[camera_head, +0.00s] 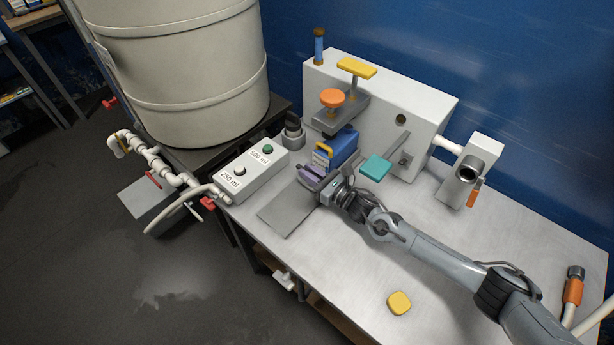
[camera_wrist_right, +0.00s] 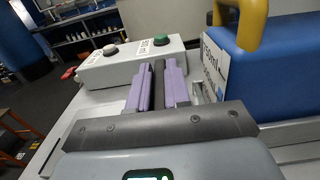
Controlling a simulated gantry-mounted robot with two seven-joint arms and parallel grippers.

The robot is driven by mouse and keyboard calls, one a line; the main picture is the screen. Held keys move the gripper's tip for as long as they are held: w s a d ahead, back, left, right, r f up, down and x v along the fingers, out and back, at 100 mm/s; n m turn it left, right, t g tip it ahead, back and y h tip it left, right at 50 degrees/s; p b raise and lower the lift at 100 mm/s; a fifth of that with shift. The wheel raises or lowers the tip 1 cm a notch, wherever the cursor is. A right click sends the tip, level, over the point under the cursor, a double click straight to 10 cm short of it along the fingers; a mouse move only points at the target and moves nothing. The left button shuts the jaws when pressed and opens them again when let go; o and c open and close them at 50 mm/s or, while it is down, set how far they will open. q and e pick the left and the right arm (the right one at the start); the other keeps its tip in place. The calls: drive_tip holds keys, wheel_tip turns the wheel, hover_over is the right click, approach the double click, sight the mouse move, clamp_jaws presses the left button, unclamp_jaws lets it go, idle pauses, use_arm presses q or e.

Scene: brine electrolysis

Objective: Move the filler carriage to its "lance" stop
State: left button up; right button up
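The likely filler carriage is a dark grey block (camera_head: 340,112) on the white machine, with an orange round knob (camera_head: 333,97) and a yellow T-handle (camera_head: 356,68). I cannot read any "lance" mark. A blue container (camera_head: 343,148) with a yellow handle stands below it; it also shows at the right of the right wrist view (camera_wrist_right: 265,75). My right gripper (camera_head: 308,174) has purple fingers and is low beside the container's left front, apart from the knob. My left gripper is not in view.
A button box (camera_head: 252,172) labelled 500 ml and 250 ml stands left of my gripper. A grey plate (camera_head: 288,212) lies in front. A teal pad (camera_head: 376,167) sticks out from the white machine (camera_head: 425,115).

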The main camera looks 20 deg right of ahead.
drive_tip(key=o, duration=0.4)
drive_tip(key=shift+w+d, duration=0.1)
drive_tip(key=shift+d, duration=0.25)
drive_tip(key=shift+c, duration=0.2)
drive_tip(key=shift+a, duration=0.2)
